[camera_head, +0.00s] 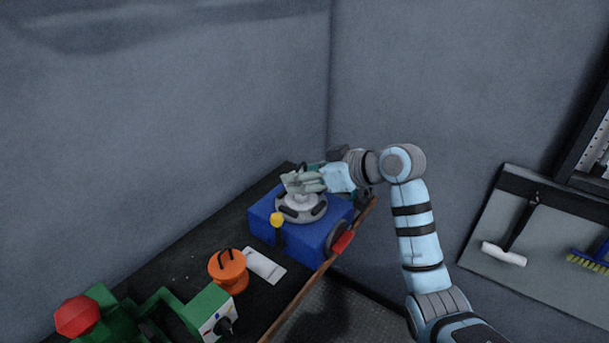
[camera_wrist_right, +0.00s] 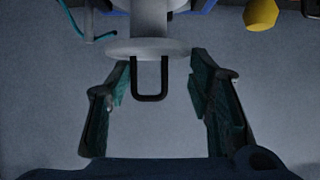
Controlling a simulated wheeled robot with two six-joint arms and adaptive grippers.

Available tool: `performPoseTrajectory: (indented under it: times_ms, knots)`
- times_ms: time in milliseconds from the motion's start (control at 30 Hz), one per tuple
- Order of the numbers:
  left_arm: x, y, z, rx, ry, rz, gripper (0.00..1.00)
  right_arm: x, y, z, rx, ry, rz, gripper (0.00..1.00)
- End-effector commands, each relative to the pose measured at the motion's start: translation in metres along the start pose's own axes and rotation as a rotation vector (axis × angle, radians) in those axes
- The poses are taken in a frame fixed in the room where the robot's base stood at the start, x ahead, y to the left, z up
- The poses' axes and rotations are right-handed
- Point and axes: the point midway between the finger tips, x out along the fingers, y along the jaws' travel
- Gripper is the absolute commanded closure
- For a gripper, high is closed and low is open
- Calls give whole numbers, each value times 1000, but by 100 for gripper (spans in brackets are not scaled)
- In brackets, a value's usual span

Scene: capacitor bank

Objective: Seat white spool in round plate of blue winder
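The blue winder (camera_head: 315,234) stands on the dark bench, with a grey round plate (camera_head: 288,214) on top. The white spool (camera_head: 302,199) stands upright over the middle of this plate, partly hidden by my right gripper (camera_head: 301,183). In the right wrist view the white spool's pale flange (camera_wrist_right: 122,50) and black loop handle (camera_wrist_right: 150,97) show. My right gripper (camera_wrist_right: 158,80) has its fingers spread on both sides of the handle, with clear gaps. Whether the spool sits fully down in the plate cannot be told. My left gripper is out of view.
A yellow knob (camera_head: 277,219) and a red handle (camera_head: 343,243) are on the winder. An orange spool (camera_head: 228,270) and a white card (camera_head: 264,265) lie nearby on the bench. A green machine (camera_head: 205,309) stands at the front left. Grey walls close off the back.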

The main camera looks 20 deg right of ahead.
Motion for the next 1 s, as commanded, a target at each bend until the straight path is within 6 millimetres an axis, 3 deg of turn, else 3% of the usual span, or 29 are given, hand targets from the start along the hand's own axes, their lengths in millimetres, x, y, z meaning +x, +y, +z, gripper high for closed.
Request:
performPoseTrajectory:
  times_ms: [33, 133, 467, 567, 833, 1000]
  knots:
    - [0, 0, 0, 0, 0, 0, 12, 0, 0, 0, 0, 0, 0, 42]
    - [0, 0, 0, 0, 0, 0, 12, 0, 0, 0, 0, 0, 0, 30]
    - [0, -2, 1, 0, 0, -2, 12, -4, 1, 0, -1, 0, 2, 30]
    - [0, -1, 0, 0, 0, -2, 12, -19, 2, 0, -3, 1, 4, 30]
    - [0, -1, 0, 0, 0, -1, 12, -92, 2, 1, -4, -2, 6, 30]
    - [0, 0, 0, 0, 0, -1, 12, -118, 1, 1, -1, -1, 3, 30]
